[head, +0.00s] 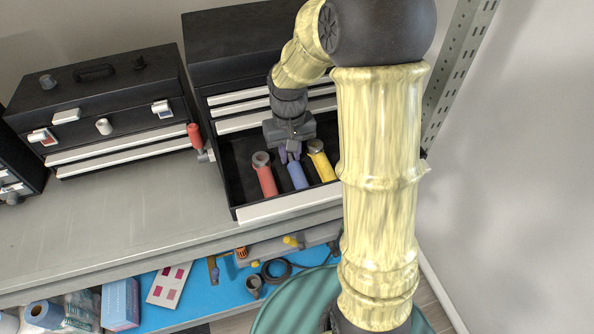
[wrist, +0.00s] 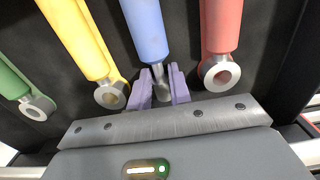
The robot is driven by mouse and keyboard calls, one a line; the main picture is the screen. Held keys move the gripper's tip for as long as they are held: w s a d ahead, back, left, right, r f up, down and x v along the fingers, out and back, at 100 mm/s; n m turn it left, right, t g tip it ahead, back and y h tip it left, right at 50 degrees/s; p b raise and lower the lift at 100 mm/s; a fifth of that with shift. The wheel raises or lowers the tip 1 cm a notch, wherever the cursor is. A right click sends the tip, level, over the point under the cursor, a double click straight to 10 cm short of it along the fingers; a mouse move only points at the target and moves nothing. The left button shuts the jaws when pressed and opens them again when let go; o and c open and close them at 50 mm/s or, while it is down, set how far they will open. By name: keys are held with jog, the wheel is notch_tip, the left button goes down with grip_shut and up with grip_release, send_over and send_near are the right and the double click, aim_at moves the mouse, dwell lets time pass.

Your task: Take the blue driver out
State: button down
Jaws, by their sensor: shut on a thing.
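The blue driver (head: 298,175) lies in the open bottom drawer (head: 285,207) of the black tool chest, between a red driver (head: 265,176) and a yellow driver (head: 321,162). My gripper (head: 290,152) reaches down into the drawer, its purple fingers shut on the blue driver's narrow end. In the wrist view the blue driver (wrist: 146,32) runs up from between the fingers (wrist: 160,85). The yellow driver (wrist: 83,45) is on its left and the red driver (wrist: 220,35) on its right, both apart from the fingers. I cannot tell whether the blue driver touches the drawer floor.
A green driver (wrist: 22,85) lies beyond the yellow one in the wrist view. A second black toolbox (head: 95,100) stands left on the grey shelf (head: 110,215). A red-handled tool (head: 195,137) is beside the drawer. The shelf's front left is clear. A rack post (head: 455,70) rises at right.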

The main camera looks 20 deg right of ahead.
jog(key=shift+r+p, duration=2.6)
jog(key=shift+r, duration=0.45)
jog(key=shift+f, duration=0.1)
